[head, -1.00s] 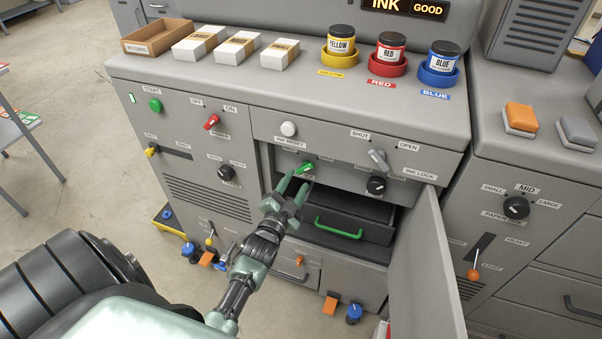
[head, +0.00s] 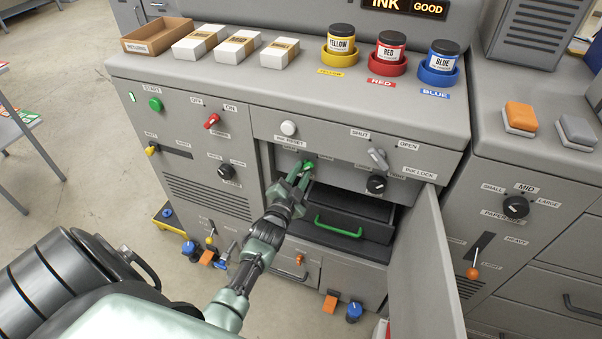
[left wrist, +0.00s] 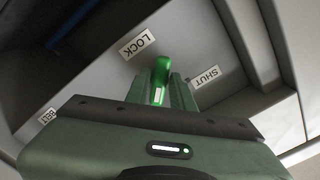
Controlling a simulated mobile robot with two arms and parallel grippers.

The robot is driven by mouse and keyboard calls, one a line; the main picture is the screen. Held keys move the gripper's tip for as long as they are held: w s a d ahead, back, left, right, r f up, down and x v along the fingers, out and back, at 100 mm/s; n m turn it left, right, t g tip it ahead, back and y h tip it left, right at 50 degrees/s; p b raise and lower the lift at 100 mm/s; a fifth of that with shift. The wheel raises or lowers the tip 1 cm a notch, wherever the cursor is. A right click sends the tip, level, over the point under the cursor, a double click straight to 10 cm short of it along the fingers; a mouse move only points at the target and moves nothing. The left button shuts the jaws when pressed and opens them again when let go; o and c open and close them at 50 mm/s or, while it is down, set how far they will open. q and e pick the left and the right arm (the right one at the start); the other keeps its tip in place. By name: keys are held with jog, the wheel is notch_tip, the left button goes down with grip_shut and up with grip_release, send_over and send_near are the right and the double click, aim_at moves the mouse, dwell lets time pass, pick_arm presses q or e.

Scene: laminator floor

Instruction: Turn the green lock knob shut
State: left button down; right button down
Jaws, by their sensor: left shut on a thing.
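The green lock knob (head: 309,165) is on the cabinet front, under the ink reset button. In the left wrist view the green knob (left wrist: 161,72) stands between the fingers, with a LOCK label (left wrist: 136,44) to its left and a SHUT label (left wrist: 205,77) to its right. My left gripper (head: 303,174) is at the knob and shut on it; it also shows in the left wrist view (left wrist: 162,90). The gripper partly hides the knob in the head view. My right gripper is not in view.
A drawer with a green handle (head: 338,227) sits in the open bay below the knob. The cabinet door (head: 425,270) stands open at the right of the bay. A grey ink lock lever (head: 378,158) and a black knob (head: 376,185) are to the right.

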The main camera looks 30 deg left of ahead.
pick_arm(q)
jog(key=n, duration=0.4)
jog(key=shift+n+p, duration=0.3)
jog(key=shift+n, duration=0.1)
jog(key=n, duration=0.4)
jog(key=shift+d+f+n, duration=0.1)
jog(key=shift+d+n, duration=0.05)
jog(key=shift+n, duration=0.15)
jog(key=n, duration=0.4)
jog(key=shift+d, duration=0.1)
jog(key=shift+n, duration=2.4)
jog(key=c, duration=1.2)
grip_release()
jog(key=shift+c, duration=0.2)
